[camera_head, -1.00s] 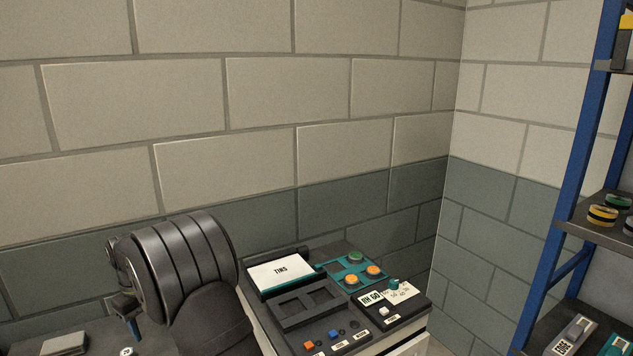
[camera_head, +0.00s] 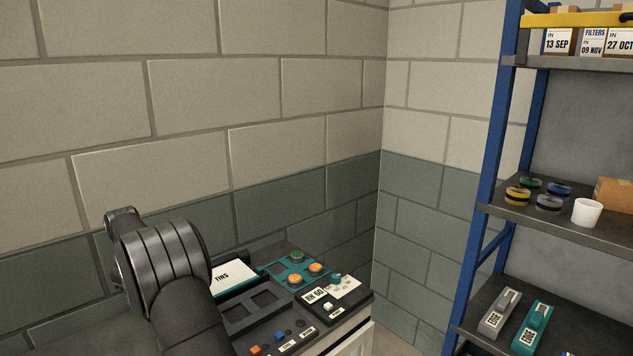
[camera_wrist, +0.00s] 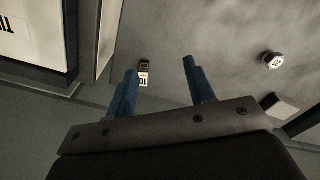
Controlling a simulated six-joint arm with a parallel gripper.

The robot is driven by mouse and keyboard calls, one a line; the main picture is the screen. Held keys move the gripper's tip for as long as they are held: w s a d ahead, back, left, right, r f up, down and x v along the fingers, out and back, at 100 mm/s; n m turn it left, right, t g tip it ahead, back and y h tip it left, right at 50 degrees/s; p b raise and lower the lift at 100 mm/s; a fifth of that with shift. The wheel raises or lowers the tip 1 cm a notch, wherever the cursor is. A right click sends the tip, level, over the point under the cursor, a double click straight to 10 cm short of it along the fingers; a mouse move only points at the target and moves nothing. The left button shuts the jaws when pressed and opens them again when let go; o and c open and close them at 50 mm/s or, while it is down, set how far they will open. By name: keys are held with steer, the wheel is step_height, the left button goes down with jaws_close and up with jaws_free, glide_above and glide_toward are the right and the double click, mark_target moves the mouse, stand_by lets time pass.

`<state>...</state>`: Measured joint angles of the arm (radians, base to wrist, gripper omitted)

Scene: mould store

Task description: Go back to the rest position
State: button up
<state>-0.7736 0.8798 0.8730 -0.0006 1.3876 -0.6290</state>
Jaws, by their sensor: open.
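My gripper (camera_wrist: 160,80) shows in the wrist view with its two blue fingers apart and nothing between them. It hangs above a grey surface. A small dark and white labelled item (camera_wrist: 144,74) lies on that surface beyond the fingertips, near the left finger. In the head view my dark arm stands at the lower left, and the gripper itself does not show there.
A bench (camera_head: 349,326) carries a panel with a TINS card (camera_head: 232,275), coloured buttons and switches, close to my arm's right. A blue-framed shelf rack (camera_head: 490,150) holds several tins, a white cup (camera_head: 587,212) and two code-labelled tools. A white-topped hexagonal item (camera_wrist: 272,61) lies at right.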

glide_above(110, 343)
step_height(110, 343, down, 7)
steer(key=shift+a+f, duration=0.1)
steer(key=shift+f, duration=0.05)
step_height(110, 343, down, 2)
steer(key=shift+f, duration=0.7)
